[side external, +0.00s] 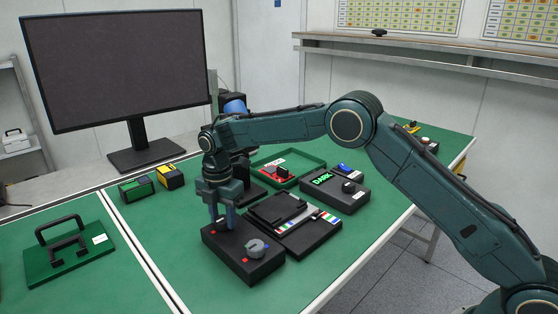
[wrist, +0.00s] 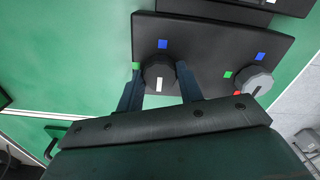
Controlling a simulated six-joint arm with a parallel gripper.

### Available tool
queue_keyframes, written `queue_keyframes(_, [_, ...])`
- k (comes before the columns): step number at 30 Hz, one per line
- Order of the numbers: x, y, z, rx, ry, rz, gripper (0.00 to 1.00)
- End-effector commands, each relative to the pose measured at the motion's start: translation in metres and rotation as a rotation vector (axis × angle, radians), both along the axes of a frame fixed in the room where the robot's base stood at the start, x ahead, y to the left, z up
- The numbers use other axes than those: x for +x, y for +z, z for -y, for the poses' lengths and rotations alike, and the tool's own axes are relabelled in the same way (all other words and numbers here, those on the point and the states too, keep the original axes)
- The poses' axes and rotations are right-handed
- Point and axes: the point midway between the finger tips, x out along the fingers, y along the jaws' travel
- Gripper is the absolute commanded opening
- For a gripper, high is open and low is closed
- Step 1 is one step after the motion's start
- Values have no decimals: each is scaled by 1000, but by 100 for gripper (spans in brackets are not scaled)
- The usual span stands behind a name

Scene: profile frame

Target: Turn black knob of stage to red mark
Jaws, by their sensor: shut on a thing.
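The stage is a dark box (side external: 240,268) near the table's front, also in the wrist view (wrist: 205,40). Its black knob (wrist: 158,68) has a white pointer line that points down in the wrist view, toward my gripper's body. My gripper (side external: 222,222) reaches down from above, its two fingers on either side of the black knob, shut on it. A blue mark (wrist: 163,43) lies above the knob and a green mark (wrist: 135,65) to its left. A small red mark (side external: 214,231) shows by the fingers in the side view; the wrist view hides it.
A grey knob (side external: 257,248) with its own coloured marks sits on the same box. A black slotted device (side external: 300,228) and a DARK display box (side external: 340,187) stand close behind.

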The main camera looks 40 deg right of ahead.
Motion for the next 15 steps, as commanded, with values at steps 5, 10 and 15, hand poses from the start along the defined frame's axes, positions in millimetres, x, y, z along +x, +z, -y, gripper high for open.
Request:
queue_keyframes(5, [1,3,-1,2,2,7,14])
queue_keyframes(10, [1,3,-1,2,2,7,50])
queue_keyframes(15, [1,2,-1,1,1,4,58])
